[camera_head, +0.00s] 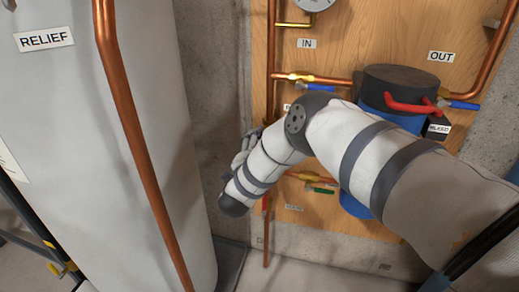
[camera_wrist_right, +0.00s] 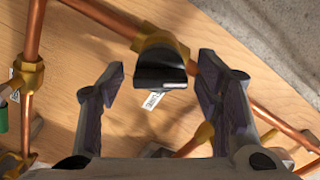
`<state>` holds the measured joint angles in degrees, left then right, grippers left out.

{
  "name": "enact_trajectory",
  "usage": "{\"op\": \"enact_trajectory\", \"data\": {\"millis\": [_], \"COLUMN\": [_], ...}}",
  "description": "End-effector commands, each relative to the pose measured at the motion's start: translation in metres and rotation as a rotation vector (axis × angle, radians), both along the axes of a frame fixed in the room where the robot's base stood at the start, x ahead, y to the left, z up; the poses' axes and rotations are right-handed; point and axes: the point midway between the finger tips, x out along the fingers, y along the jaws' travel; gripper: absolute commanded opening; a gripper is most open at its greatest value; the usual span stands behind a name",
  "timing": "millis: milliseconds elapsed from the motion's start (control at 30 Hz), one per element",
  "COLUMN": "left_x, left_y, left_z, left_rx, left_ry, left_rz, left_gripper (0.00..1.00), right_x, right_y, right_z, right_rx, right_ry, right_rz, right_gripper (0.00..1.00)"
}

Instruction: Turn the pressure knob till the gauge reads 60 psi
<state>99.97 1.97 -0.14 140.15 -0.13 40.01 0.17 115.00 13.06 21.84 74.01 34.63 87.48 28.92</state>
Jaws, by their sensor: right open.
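A black knob (camera_wrist_right: 160,68) on a brass fitting shows in the wrist view, and I take it to be the pressure knob. My right gripper (camera_wrist_right: 161,78) is open, with one finger to each side of the knob and visible gaps between. In the head view only a bit of my right gripper (camera_head: 243,152) shows past my forearm, and the knob is hidden there. The round gauge (camera_head: 314,3) is cut off by the top edge of the head view, so its reading cannot be told. My left gripper is not in view.
Copper pipes (camera_head: 300,77) run across the wooden panel (camera_head: 350,40). A blue filter with a dark cap (camera_head: 400,80) and a red handle (camera_head: 410,105) stands behind my right arm. A large grey tank (camera_head: 60,120) with a copper pipe (camera_head: 130,110) fills the left.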

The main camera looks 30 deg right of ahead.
Motion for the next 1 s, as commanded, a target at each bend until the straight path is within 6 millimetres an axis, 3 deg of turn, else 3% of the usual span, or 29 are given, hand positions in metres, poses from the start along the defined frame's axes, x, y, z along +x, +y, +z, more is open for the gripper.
{"op": "enact_trajectory", "data": {"millis": [300, 433, 1000], "left_x": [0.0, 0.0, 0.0], "left_y": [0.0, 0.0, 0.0], "left_z": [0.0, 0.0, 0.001], "left_rx": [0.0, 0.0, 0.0], "left_ry": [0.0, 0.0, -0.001], "left_rz": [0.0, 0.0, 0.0], "left_gripper": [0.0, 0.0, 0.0], "right_x": [-0.051, -0.066, -0.075], "right_y": [0.062, 0.08, 0.089], "right_z": [0.0, 0.0, -0.002], "right_rx": [0.002, 0.001, -0.001], "right_ry": [0.003, 0.001, 0.011], "right_rz": [0.005, 0.004, 0.011], "right_gripper": [0.58, 0.58, 0.58]}}
